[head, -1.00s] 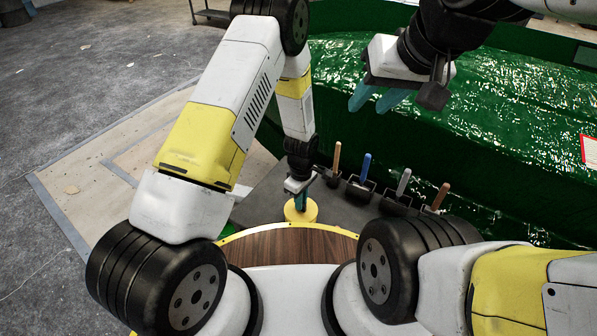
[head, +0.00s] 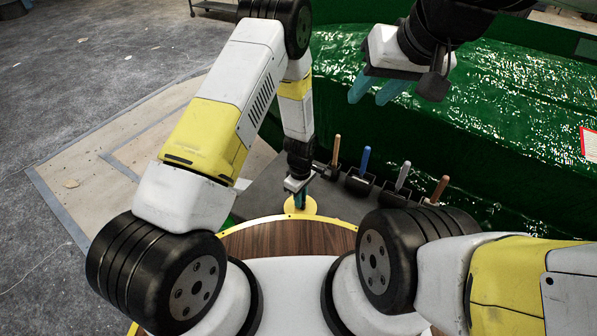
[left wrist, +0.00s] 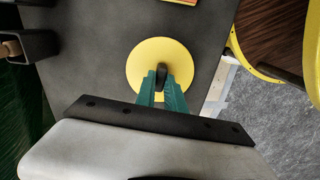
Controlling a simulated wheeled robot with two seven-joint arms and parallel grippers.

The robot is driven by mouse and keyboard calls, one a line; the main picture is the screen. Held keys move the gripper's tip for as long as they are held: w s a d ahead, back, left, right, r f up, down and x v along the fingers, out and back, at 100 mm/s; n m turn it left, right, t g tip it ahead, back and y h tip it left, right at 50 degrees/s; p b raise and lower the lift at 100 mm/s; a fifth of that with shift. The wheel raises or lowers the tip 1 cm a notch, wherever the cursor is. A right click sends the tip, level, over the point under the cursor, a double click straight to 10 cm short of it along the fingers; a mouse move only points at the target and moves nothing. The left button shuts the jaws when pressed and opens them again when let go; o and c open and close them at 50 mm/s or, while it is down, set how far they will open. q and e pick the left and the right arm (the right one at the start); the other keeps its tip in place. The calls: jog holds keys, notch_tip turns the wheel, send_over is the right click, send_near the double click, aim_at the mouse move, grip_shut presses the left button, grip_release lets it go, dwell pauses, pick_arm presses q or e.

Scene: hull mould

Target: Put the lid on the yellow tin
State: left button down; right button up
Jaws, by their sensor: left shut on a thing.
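My left gripper (head: 300,200) reaches down at the near end of the dark grey surface. In the left wrist view its teal fingers (left wrist: 162,90) are shut on the small dark knob (left wrist: 162,74) of a round yellow lid (left wrist: 146,62). The lid shows flat from above and hides whatever is under it. In the head view the yellow round shape (head: 312,209) is partly behind the fingers. I cannot tell whether the lid rests on the yellow tin or is apart from it. My right gripper (head: 370,101) is open and empty, high above the green hull mould.
A wooden top with a yellow rim (head: 285,240) lies just in front of me. Several dark holders with upright handled tools, one blue-handled (head: 364,160), stand right of the left gripper. The glossy green mould (head: 480,110) fills the back right. Grey floor (head: 90,110) lies left.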

pick_arm(q)
jog(key=c, duration=1.3)
grip_release()
jog(key=shift+c, duration=0.2)
notch_tip(320, 180, up, 8)
jog(key=s+a+r+m+t+h, duration=0.15)
jog(key=a+r, duration=0.25)
jog(key=r, duration=1)
jog(key=a+r+m+t+h, duration=0.1)
jog(key=a+r+m, duration=0.25)
jog(key=r, duration=0.95)
jog(key=s+a+r+m+t, duration=0.2)
jog(key=s+a+r+m, duration=0.1)
jog(key=s+a+r, duration=0.2)
jog(key=s+a+r+m+t, duration=0.1)
jog(key=s+a+r+m, duration=0.1)
jog(key=s+a+r, duration=0.3)
jog(key=s+r, duration=0.4)
jog(key=s, duration=0.1)
jog(key=shift+s+a+r+m+t, duration=0.15)
jog(key=shift+s+r+m+t, duration=0.2)
jog(key=shift+s+r+m, duration=0.05)
